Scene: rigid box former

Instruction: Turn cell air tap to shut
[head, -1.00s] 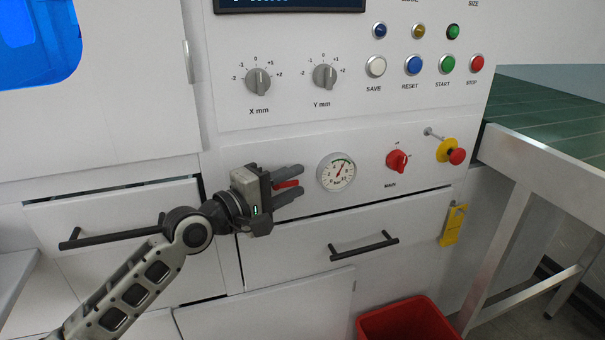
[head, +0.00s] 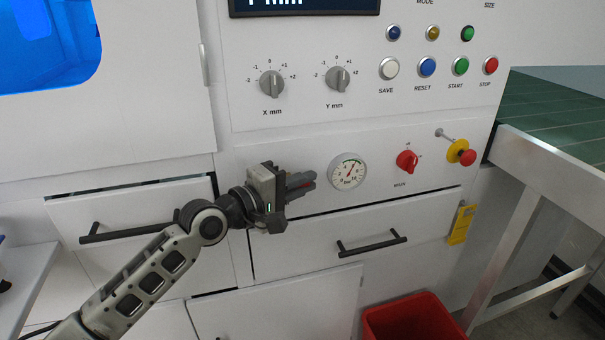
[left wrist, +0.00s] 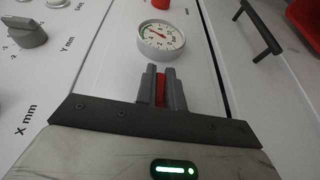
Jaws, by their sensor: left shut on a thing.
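The cell air tap shows as a red lever (left wrist: 161,90) in the left wrist view, between the two grey fingers of my left gripper (left wrist: 160,74). In the head view my left gripper (head: 306,182) is at the panel, just left of the pressure gauge (head: 347,171). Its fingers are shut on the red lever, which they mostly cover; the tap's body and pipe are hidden. The gauge also shows in the left wrist view (left wrist: 161,38), just beyond the fingertips. Its needle points to the upper right in the head view. My right gripper is not in view.
Right of the gauge are a red main switch (head: 407,161) and a red-and-yellow stop button (head: 463,153). Below is a drawer with a dark handle (head: 372,243). X and Y knobs (head: 271,84) sit above. A red bin (head: 415,318) stands low at right.

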